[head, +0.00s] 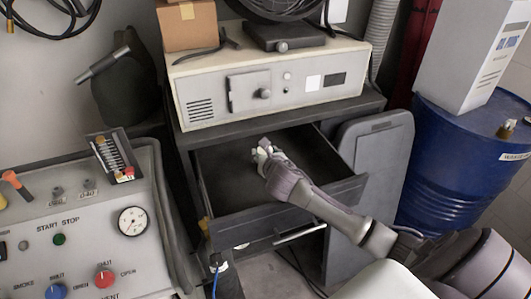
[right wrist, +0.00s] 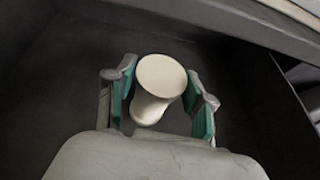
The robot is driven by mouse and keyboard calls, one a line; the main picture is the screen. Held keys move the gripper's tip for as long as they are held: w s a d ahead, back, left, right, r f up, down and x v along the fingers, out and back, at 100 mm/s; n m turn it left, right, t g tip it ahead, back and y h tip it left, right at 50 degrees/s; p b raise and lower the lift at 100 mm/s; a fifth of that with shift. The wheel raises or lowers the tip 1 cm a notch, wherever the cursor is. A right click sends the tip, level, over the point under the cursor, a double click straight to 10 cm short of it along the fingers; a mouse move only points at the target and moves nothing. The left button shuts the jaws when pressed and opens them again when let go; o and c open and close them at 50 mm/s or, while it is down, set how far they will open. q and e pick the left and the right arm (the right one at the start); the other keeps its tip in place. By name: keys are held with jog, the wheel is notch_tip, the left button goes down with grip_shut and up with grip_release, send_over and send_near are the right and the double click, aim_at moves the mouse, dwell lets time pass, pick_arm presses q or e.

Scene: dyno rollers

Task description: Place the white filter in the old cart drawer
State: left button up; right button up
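The old cart drawer (head: 221,171) is pulled open below the white-fronted instrument box, and its dark inside shows. My right gripper (head: 264,150) reaches into the drawer from the right, with its fingertips over the drawer's inside. In the right wrist view the white filter (right wrist: 161,78), a pale spool shape with a round flat end, sits between the two green-padded fingers. The pads sit close against both sides of its round end, and the gripper looks shut on it. Whether the filter touches the drawer floor cannot be told. My left gripper is not in view.
The instrument box (head: 270,90) stands on the cart above the drawer. A blue drum (head: 445,170) with a white container (head: 475,50) is at the right. A control panel (head: 90,235) with buttons and a gauge fills the lower left. The drawer around the gripper looks clear.

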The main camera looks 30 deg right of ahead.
jog(key=shift+o, duration=0.9)
jog(key=shift+r, duration=0.15)
jog(key=v, duration=1.2)
